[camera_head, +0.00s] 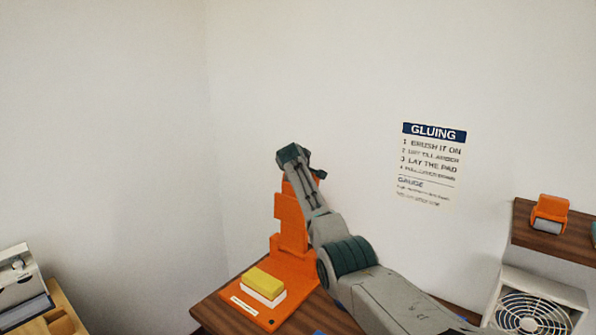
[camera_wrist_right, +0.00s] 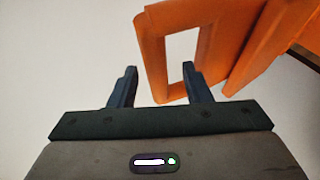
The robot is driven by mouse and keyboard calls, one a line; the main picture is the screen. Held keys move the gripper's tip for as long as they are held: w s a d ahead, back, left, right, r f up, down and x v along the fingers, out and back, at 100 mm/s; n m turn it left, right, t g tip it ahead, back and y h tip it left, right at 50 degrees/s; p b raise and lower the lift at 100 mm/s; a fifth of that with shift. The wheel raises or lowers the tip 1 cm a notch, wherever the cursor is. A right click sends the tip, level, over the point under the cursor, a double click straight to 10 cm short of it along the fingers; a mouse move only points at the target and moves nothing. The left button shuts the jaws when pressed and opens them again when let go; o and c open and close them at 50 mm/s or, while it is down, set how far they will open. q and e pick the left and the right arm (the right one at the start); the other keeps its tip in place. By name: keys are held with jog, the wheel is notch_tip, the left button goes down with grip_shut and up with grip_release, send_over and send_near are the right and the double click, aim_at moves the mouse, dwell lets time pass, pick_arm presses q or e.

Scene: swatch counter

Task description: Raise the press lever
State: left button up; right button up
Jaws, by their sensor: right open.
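The orange press (camera_head: 291,222) stands on the dark wood counter, with an upright orange column and a flat orange base. A yellow and white block (camera_head: 264,283) lies on the base. My right arm reaches up in front of the press; its right gripper (camera_head: 318,172) is near the press's top. In the right wrist view, the right gripper (camera_wrist_right: 158,70) is open. One bar of an orange frame (camera_wrist_right: 155,50), with a rectangular opening, shows between its fingertips; contact cannot be told. Whether this frame is the lever is unclear. My left gripper is out of view.
A wooden shelf (camera_head: 552,240) with an orange tape-like holder (camera_head: 549,213) is at the right, above a white fan unit (camera_head: 535,305). A gluing sign (camera_head: 432,165) is on the wall. A grey-white box (camera_head: 20,283) stands at far left.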

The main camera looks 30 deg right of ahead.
jog(key=b+v, duration=0.3)
jog(key=v, duration=0.5)
jog(key=shift+s+a, duration=0.25)
